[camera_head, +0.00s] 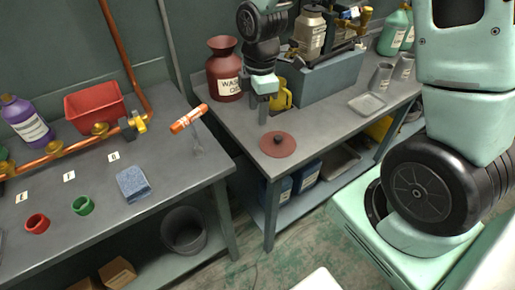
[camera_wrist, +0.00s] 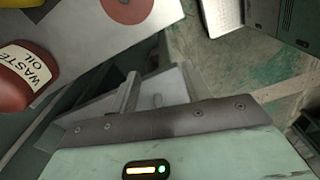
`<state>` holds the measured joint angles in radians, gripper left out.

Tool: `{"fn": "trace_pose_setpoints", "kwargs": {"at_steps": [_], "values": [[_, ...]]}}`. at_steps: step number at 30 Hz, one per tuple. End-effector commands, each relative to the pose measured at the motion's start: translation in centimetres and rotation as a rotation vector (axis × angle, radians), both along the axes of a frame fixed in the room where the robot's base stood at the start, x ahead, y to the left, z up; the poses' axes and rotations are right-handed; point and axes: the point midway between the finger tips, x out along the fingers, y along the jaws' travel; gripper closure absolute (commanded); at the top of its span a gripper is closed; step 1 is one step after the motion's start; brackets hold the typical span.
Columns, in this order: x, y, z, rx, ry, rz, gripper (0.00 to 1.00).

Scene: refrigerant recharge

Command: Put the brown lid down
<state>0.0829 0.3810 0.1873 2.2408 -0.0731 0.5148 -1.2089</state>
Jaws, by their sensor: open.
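The brown lid (camera_head: 278,144) is a flat reddish-brown disc with a dark knob. It lies flat on the right-hand grey table near its front left corner. Part of it also shows at the top edge of the wrist view (camera_wrist: 125,10). My gripper (camera_head: 263,112) is above the table, just behind and left of the lid in the head view, and apart from its knob. Its fingers also show in the wrist view (camera_wrist: 158,88), spread with nothing between them.
A dark red waste oil jar (camera_head: 225,70) stands behind my gripper, with a yellow jug (camera_head: 281,96) to the right. A grey-blue box (camera_head: 325,80) and a shallow tray (camera_head: 367,104) are further right. Tabletop around the lid is clear. A gap separates the left table (camera_head: 150,205).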

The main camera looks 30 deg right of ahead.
Motion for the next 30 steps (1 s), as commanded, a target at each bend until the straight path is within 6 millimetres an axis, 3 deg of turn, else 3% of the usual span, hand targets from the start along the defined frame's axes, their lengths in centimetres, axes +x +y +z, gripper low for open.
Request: {"fn": "trace_pose_setpoints", "kwargs": {"at_steps": [1,6,9,13,18,30], "values": [[-1.9,3.3,1.7,0.008,-0.005,-0.056,0.52],[-9.9,10.8,5.5,0.027,0.016,-0.325,0.52],[-14.4,13.0,6.8,0.028,0.026,-0.465,0.52],[-18.6,14.3,7.6,0.024,0.035,-0.6,0.52],[-20.9,14.6,7.9,0.02,0.038,-0.681,0.52],[-20.9,14.6,7.9,0.019,0.039,-0.69,0.52]]}}
